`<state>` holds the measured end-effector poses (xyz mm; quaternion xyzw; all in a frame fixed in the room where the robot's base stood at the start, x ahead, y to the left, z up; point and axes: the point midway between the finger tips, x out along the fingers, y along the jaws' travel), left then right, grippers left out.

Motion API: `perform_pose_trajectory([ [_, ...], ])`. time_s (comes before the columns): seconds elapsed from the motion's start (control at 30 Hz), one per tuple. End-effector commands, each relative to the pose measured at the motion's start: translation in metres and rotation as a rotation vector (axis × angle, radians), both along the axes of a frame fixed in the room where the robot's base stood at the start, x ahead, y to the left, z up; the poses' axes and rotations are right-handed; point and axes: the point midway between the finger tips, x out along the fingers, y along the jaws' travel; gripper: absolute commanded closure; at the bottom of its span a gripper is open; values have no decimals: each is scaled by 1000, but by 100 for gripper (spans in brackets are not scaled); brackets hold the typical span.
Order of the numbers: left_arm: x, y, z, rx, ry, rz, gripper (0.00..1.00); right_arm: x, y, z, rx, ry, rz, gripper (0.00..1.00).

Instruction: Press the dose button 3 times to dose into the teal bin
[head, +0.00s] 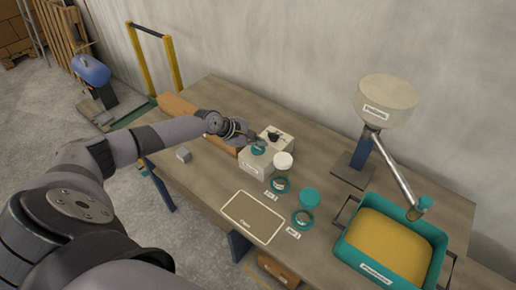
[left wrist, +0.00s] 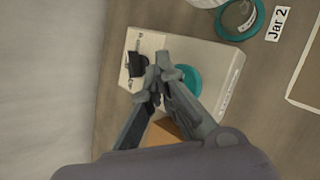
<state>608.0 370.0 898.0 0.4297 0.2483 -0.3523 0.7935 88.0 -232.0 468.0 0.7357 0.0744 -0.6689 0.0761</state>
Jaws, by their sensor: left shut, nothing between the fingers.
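The round teal dose button (head: 258,150) sits on top of a pale control box (head: 252,168), and also shows in the left wrist view (left wrist: 187,80). My left gripper (head: 256,140) is shut and empty, with its fingertips at the button. In the left wrist view the fingertips (left wrist: 164,76) cover the button's edge; whether they touch or press it I cannot tell. The teal bin (head: 350,258) stands at the table's right end, with yellow grain-like material inside. The spout (head: 395,168) of a pale hopper (head: 388,100) ends above it. My right gripper is not in view.
A black switch (head: 273,137) sits on the box beside the button. Jars with a white lid (head: 283,161) and a teal lid (head: 310,197) stand right of the box. A small grey block (head: 183,154) lies left.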

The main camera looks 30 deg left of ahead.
Motion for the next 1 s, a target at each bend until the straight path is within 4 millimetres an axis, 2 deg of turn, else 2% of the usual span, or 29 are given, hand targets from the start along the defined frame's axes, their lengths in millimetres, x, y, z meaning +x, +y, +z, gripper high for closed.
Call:
perform_pose_trajectory([
  [0.73, 0, 0, 0, 0, 0, 0, 100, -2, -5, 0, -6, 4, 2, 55],
  [1.0, 0, 0, -8, -1, 1, 0, 100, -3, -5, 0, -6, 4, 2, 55],
])
